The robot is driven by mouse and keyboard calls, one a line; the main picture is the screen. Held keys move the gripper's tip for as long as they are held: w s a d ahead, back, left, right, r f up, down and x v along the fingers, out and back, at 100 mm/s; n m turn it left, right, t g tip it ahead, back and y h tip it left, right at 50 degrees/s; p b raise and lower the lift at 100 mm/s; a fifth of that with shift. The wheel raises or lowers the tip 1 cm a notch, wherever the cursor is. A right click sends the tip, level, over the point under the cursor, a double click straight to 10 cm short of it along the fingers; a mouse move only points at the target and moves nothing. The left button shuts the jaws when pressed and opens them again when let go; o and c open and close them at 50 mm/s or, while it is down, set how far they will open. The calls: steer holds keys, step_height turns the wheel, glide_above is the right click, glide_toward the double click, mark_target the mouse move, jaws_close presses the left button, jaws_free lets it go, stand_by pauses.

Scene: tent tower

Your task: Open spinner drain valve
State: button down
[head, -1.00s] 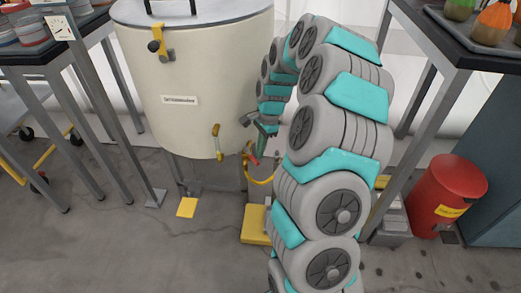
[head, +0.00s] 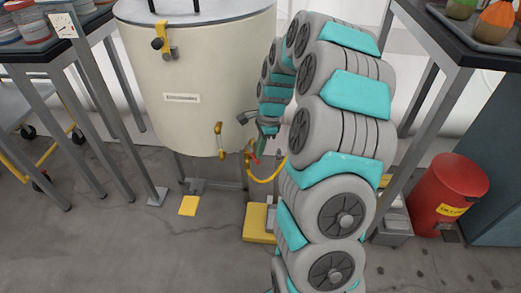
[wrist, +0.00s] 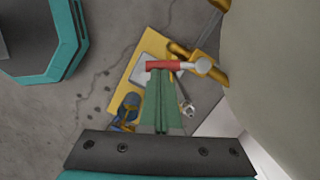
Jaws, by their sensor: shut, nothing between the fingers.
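The spinner is a cream drum (head: 195,75) on legs, with a label on its front. Its drain valve, a brass fitting (head: 248,150) with a red lever, sits low on the drum's right side. In the wrist view the red lever (wrist: 163,65) points left from the brass valve body (wrist: 207,68). My gripper (head: 262,146) is beside the valve, its green fingers (wrist: 162,78) shut with nothing between them. The fingertips appear at the lever's near side; whether they touch it I cannot tell.
A yellow hose (head: 265,178) curves down from the valve. A yellow-topped scale or box (head: 258,225) stands on the floor below. A red bin (head: 448,190) stands at right.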

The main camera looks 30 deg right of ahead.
steer(key=a+m, duration=0.1)
steer(key=m, duration=0.1)
steer(key=a+m+p, duration=0.1)
steer(key=shift+s+m+t, duration=0.1)
steer(key=shift+m+t, duration=0.2)
steer(key=shift+m, duration=0.1)
steer(key=shift+a, duration=0.35)
stand_by(0.4)
